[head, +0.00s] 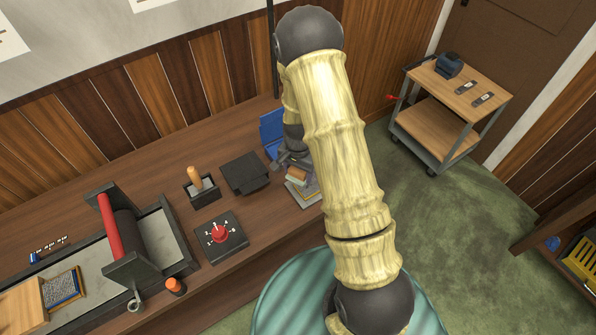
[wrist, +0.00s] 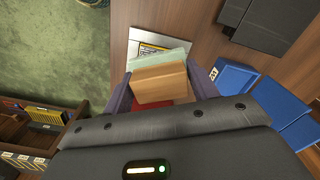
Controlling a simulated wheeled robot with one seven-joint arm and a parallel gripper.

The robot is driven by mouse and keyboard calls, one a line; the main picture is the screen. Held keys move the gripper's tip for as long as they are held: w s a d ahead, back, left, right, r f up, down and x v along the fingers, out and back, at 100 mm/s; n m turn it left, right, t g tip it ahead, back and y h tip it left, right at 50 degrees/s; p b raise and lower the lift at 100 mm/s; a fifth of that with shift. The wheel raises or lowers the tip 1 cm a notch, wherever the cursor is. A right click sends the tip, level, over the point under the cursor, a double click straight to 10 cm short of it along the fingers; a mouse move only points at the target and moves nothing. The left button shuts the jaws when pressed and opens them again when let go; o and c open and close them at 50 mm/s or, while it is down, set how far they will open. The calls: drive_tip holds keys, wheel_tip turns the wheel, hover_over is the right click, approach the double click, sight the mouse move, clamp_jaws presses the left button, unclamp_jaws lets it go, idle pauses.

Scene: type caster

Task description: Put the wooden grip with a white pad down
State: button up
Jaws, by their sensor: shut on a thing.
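My gripper (wrist: 162,92) is shut on the wooden grip (wrist: 160,84), a tan block held between its two fingers. A pale, greenish-white pad (wrist: 158,60) shows along the block's far side. In the head view the grip (head: 297,175) is small and partly covered by my gripper (head: 293,163), near the right end of the wooden bench. A flat grey piece with a yellow label (wrist: 150,47) lies beyond the pad in the wrist view. I cannot tell whether the pad touches it.
Blue objects (head: 271,130) stand behind my gripper. A black block (head: 245,173), a black holder with a wooden handle (head: 201,190) and a box with a red knob (head: 221,237) stand to the left. A roller press (head: 130,240) is further left. A cart (head: 455,95) stands at right.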

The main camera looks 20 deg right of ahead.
idle(0.4)
wheel_tip(320, 180, down, 5)
drive_tip(key=n+b, duration=0.1)
drive_tip(key=n, duration=0.5)
drive_tip(key=shift+a+r+n+b, duration=0.1)
drive_tip(key=shift+a+n+b, duration=0.05)
drive_tip(key=shift+n+b, duration=0.25)
drive_tip(key=shift+f+n, duration=0.6)
drive_tip(key=shift+n, duration=0.6)
drive_tip(key=shift+w+a, duration=0.1)
